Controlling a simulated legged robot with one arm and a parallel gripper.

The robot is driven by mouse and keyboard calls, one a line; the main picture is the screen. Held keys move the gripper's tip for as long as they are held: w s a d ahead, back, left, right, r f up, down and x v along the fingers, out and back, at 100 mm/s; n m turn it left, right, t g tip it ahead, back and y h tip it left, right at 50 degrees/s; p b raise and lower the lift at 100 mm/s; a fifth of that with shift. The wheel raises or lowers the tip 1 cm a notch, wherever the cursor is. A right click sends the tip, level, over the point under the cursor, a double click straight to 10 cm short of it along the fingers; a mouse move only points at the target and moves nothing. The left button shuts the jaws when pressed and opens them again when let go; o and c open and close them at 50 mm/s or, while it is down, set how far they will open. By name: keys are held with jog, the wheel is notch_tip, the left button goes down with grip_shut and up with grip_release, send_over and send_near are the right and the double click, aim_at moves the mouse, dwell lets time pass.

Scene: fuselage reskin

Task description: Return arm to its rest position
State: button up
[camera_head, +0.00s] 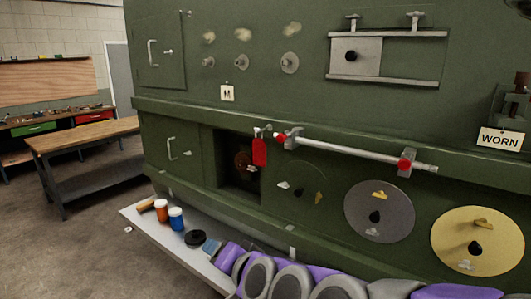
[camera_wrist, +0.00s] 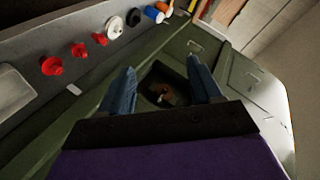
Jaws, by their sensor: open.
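My arm (camera_head: 285,280), purple and grey, stretches along the bottom of the head view in front of the green fuselage panel (camera_head: 185,112). Its left end, with the bluish fingers of my gripper (camera_head: 210,248), is over the grey ledge. In the wrist view my gripper (camera_wrist: 161,68) has its two blue fingers spread wide with nothing between them. Beyond them is the square dark opening (camera_wrist: 163,88) with a reddish-brown round part (camera_wrist: 160,95) inside. The same opening (camera_head: 226,170) shows in the head view. I cannot tell the distance from fingertips to panel.
The ledge (camera_head: 136,215) carries an orange jar (camera_head: 161,210), a blue jar (camera_head: 176,218), a black ring (camera_head: 195,237) and red knobs (camera_wrist: 78,50). A wooden bench (camera_head: 85,133) stands left; floor there is clear.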

jog(key=s+d+f+n+g+h, duration=0.1)
jog(key=s+d+f+g+h, duration=0.1)
jog(key=s+d+f+g, duration=0.2)
jog(key=s+d+f+n+g+h, duration=0.1)
jog(key=s+d+f+g+h, duration=0.2)
jog(key=s+d, duration=0.8)
jog(key=s+d+f+n+g+h, duration=0.1)
jog(key=s+d+f+g, duration=0.4)
jog(key=s, duration=0.9)
notch_tip(320, 180, down, 2)
jog(key=d+h, duration=0.1)
jog(key=d, duration=0.1)
jog(key=shift+s+d+n+h, duration=0.35)
jog(key=shift+n+h, duration=0.05)
jog(key=shift+f, duration=0.1)
